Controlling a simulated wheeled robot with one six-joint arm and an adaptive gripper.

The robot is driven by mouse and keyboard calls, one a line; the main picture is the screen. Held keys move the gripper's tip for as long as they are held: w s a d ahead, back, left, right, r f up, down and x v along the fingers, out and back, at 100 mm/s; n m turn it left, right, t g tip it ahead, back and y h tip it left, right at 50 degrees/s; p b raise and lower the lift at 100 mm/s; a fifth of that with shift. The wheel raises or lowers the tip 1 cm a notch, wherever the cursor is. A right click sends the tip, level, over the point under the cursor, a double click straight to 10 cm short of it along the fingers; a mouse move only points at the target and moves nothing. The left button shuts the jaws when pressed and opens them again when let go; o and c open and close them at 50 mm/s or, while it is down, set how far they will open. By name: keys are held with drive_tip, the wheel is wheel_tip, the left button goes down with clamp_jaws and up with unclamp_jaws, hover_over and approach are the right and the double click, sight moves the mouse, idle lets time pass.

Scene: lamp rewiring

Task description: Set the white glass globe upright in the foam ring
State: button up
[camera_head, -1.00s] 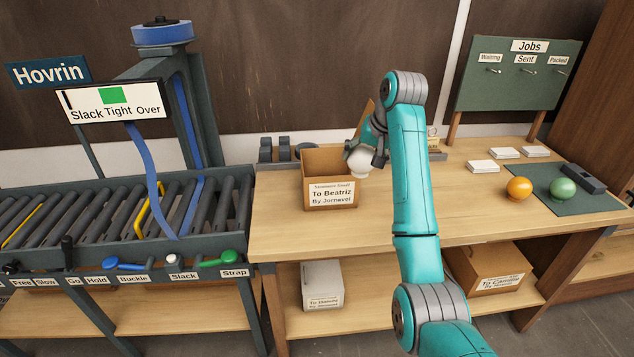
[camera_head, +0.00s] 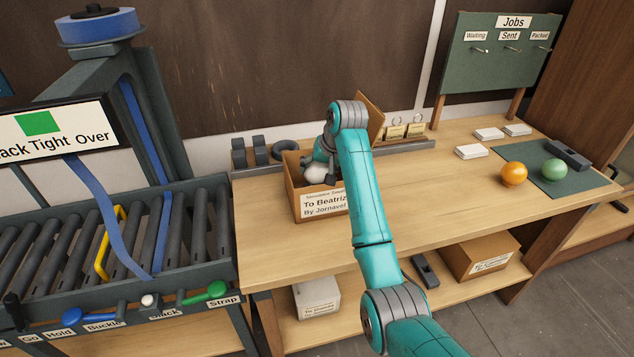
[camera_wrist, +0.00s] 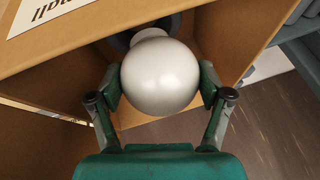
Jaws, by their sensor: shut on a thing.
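The white glass globe (camera_head: 316,174) is held by my gripper (camera_head: 324,163) at the opening of the cardboard box (camera_head: 306,205) labelled "To Beatriz". In the wrist view my gripper (camera_wrist: 160,84) has its two fingers pressed on opposite sides of the globe (camera_wrist: 160,78). The globe's short neck points away from my gripper, towards the inside of the box. A dark grey curved edge, apparently the foam ring (camera_wrist: 121,42), shows inside the box behind the globe. The globe hides most of it, and I cannot tell whether they touch.
The box's flap (camera_head: 371,112) stands up at its back right. Dark blocks (camera_head: 250,153) and another dark ring (camera_head: 288,148) are behind the box. An orange ball (camera_head: 513,173) and a green ball (camera_head: 554,170) lie at right. The bench between is clear.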

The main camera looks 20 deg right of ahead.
sight(319, 180)
drive_tip(key=shift+f, duration=2.15)
drive_tip(key=shift+f, duration=0.3)
drive_tip(key=o, duration=1.1)
drive_tip(key=shift+f, duration=0.1)
drive_tip(key=shift+s+d+r, duration=0.1)
drive_tip(key=shift+r, duration=0.55)
drive_tip(key=v, duration=1.1)
drive_tip(key=shift+r, duration=0.25)
drive_tip(key=shift+s, duration=0.2)
